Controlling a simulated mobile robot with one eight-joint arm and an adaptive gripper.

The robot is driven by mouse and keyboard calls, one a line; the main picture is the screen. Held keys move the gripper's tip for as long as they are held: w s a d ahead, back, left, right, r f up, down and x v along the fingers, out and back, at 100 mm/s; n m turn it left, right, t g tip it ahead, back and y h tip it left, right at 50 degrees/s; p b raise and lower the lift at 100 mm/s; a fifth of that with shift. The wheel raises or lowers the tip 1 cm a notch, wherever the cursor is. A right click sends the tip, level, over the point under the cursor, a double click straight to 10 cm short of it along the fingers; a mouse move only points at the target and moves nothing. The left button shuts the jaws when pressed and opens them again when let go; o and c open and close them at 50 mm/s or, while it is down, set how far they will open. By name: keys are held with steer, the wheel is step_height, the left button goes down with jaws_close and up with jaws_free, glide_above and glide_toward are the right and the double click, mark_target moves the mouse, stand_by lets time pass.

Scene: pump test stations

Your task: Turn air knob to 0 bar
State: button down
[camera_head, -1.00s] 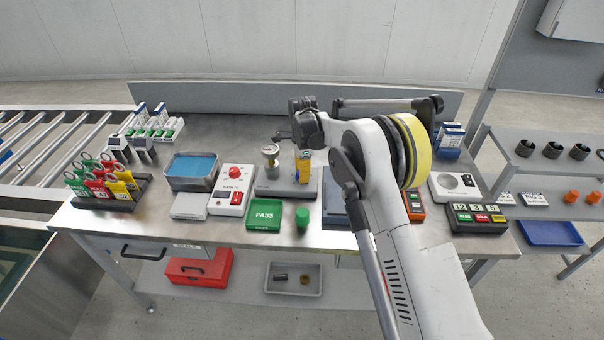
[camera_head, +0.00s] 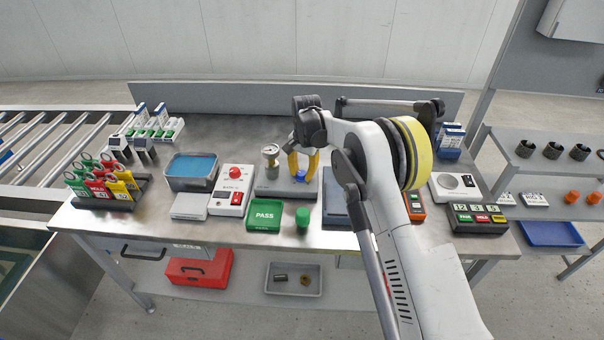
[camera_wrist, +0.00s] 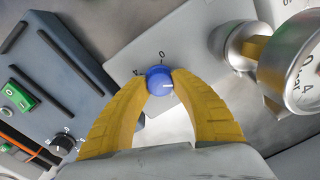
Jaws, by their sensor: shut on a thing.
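The air knob is a small round blue knob (camera_wrist: 158,79) with a white mark on it, set on a grey plate with printed marks, one of them a 0. In the wrist view the white mark points to the lower right, away from the printed 0. My gripper (camera_wrist: 159,82) has its two yellow fingertips shut on the knob, one at each side. In the head view my gripper (camera_head: 300,173) reaches down to the blue knob (camera_head: 300,177) from above. A round pressure gauge (camera_wrist: 303,75) stands right of the knob in the wrist view; its needle is unclear.
In the head view the gauge (camera_head: 270,152) stands close left of my gripper. A white box with a red knob (camera_head: 235,172) is further left. A green PASS tray (camera_head: 265,213) and a green cylinder (camera_head: 303,217) lie in front. A dark blue-grey block (camera_head: 335,205) is at the right.

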steer(key=n, duration=0.4)
steer(key=shift+n, duration=0.3)
steer(key=n, duration=0.3)
steer(key=shift+n, duration=0.4)
steer(key=n, duration=0.4)
steer(key=shift+g, duration=0.3)
steer(key=shift+a+n, duration=0.1)
steer(key=shift+n, duration=2)
steer(key=c, duration=1)
jaws_free()
steer(key=shift+w, duration=0.1)
steer(key=shift+c, duration=0.2)
steer(key=shift+r, duration=0.15)
